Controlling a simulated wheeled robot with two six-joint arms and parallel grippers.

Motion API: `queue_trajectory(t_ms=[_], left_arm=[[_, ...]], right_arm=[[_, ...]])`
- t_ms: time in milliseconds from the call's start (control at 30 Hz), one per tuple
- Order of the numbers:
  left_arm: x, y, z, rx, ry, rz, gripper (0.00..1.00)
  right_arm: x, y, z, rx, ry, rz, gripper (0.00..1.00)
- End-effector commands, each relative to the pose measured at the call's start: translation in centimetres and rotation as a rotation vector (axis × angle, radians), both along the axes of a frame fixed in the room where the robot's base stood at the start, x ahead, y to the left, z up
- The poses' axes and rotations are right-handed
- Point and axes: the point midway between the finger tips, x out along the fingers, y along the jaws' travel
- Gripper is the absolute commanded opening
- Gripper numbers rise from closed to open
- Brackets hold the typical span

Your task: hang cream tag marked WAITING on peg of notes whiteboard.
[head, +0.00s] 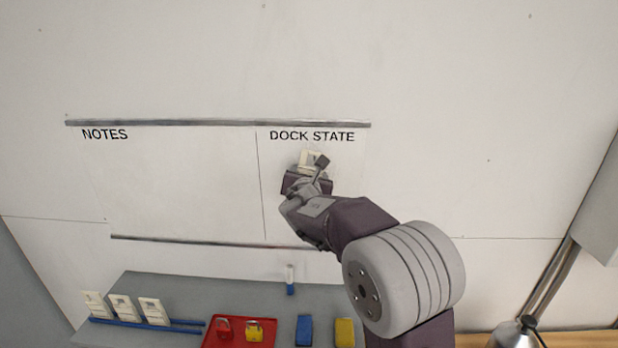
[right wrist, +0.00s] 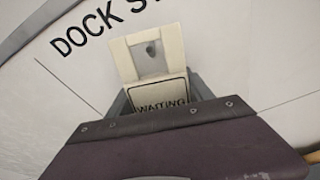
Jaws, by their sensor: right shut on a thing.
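The cream tag (head: 306,156) is at the DOCK STATE section (head: 350,190) of the whiteboard, just below its heading. In the right wrist view the tag (right wrist: 174,90) reads WAITING and has an opening in its upper part. A small grey round thing, perhaps a peg, shows in that opening; I cannot tell whether the tag hangs on it. My right gripper (head: 308,176) is shut on the tag's lower part. The NOTES section (head: 180,185) is bare on the left, with no peg that I can make out. My left gripper is not in view.
Below the board is a grey shelf (head: 215,291). It bears a blue rack (head: 185,327) with several cream cards, a red tray (head: 213,340) with padlocks, a blue block (head: 304,330), a yellow block (head: 345,331) and a blue-and-white marker (head: 290,280). The wall before NOTES is clear.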

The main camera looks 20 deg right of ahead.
Motion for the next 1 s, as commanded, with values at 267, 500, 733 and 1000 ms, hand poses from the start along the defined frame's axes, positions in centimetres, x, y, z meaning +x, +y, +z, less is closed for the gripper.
queue_trajectory(t_ms=[267,500,733,1000], left_arm=[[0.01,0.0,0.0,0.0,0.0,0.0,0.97],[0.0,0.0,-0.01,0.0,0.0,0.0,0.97],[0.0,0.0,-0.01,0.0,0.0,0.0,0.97],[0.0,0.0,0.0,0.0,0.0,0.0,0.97]], right_arm=[[-0.01,-0.21,-0.31,0.0,0.006,-0.005,0.19],[-0.01,-0.2,-0.38,0.001,0.006,-0.005,0.79],[0.03,-0.1,-0.3,0.001,0.006,-0.002,0.85],[0.06,-0.04,-0.21,0.001,0.004,0.0,0.85]])
